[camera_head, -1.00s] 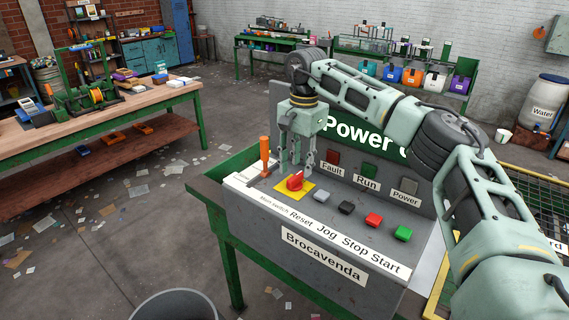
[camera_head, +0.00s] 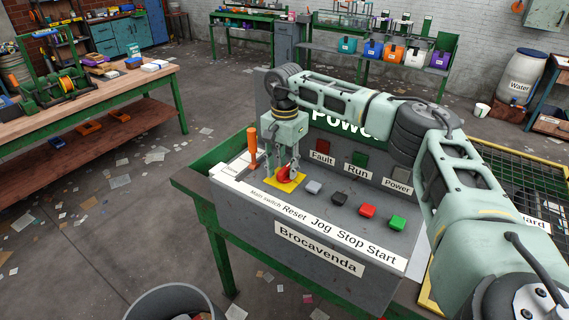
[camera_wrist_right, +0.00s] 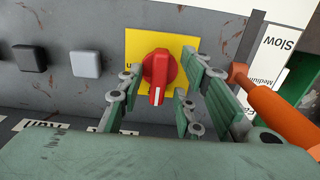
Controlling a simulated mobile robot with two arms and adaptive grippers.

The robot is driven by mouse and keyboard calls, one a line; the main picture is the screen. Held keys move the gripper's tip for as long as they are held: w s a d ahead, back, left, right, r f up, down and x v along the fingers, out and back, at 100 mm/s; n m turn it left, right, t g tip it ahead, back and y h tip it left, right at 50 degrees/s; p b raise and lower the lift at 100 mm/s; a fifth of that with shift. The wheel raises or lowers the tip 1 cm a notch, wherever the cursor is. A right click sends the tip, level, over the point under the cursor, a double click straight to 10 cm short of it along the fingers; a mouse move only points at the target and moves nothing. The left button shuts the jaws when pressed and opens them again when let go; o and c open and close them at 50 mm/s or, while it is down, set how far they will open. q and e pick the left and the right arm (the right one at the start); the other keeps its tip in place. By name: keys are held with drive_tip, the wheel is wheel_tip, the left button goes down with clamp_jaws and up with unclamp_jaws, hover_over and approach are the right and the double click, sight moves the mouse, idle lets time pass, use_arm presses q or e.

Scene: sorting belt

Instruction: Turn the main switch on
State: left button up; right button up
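The main switch is a red rotary knob (camera_head: 284,174) on a yellow plate (camera_head: 288,185), at the left of the grey control panel (camera_head: 265,212). In the right wrist view the knob (camera_wrist_right: 158,72) has its ridge and white mark pointing down in the picture. My right gripper (camera_head: 282,175) points down at the switch. Its open fingers (camera_wrist_right: 160,98) stand on either side of the knob, with gaps visible between them and it. The head view partly hides the knob behind the fingers. My left gripper is not in view.
An orange-handled lever (camera_head: 252,147) stands close to the left of the gripper; its handle (camera_wrist_right: 283,115) is beside the right finger in the wrist view. Grey, black, red and green buttons (camera_head: 367,211) line the panel to the right. Indicators (camera_head: 358,158) sit behind.

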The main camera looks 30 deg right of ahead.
drive_tip(key=shift+s, duration=0.1)
clamp_jaws()
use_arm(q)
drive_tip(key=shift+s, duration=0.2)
